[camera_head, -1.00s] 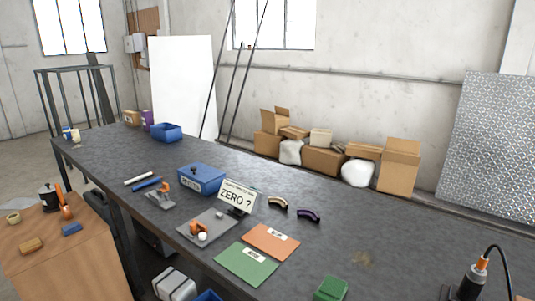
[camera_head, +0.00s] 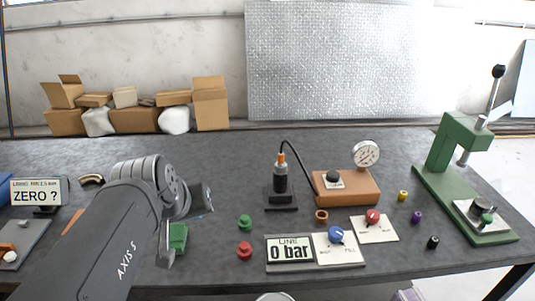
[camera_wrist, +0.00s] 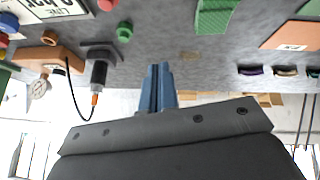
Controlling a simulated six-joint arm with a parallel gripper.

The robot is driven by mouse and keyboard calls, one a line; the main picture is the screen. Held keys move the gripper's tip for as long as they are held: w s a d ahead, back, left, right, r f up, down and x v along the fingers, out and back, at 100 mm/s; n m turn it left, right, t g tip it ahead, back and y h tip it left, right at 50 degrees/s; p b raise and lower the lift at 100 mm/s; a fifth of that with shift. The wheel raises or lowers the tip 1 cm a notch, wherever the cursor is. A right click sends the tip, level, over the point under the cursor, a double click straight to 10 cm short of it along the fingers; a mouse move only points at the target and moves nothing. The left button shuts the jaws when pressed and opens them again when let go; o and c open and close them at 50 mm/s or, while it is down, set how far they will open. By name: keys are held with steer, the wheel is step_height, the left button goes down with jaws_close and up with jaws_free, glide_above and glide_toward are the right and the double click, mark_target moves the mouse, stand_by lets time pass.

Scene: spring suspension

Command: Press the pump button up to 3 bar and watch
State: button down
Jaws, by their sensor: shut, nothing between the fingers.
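The likely pump button is a black dome (camera_head: 333,176) on a white plate on a wooden block (camera_head: 347,190). A round gauge (camera_head: 366,153) stands on the block's right end; its needle is too small to read. The line display (camera_head: 290,249) reads "0 bar". Beside it are a panel with a blue knob (camera_head: 336,235) and a panel with a red knob (camera_head: 373,217). My gripper (camera_wrist: 159,70) is shut and empty in the wrist view, apart from the pump block (camera_wrist: 58,53). In the head view my arm stands left of these, its fingers not clear.
A black cylinder with an orange tip and cable (camera_head: 281,180) stands left of the block. Green (camera_head: 245,222) and red (camera_head: 244,251) buttons lie in front. A green lever press (camera_head: 459,180) stands at right. Several small coloured pieces lie between. A zero sign (camera_head: 40,191) is far left.

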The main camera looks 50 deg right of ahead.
steer(key=w+d+r+g+h, duration=0.1)
steer(key=d+r, duration=0.2)
steer(key=d, duration=0.8)
steer(key=m+g+h, duration=0.3)
steer(key=g, duration=0.1)
glide_above(332, 176)
steer(key=shift+t, duration=0.3)
steer(key=shift+f, duration=0.15)
steer(key=shift+f, duration=4.3)
steer(key=shift+f, duration=0.1)
steer(key=shift+f, duration=0.3)
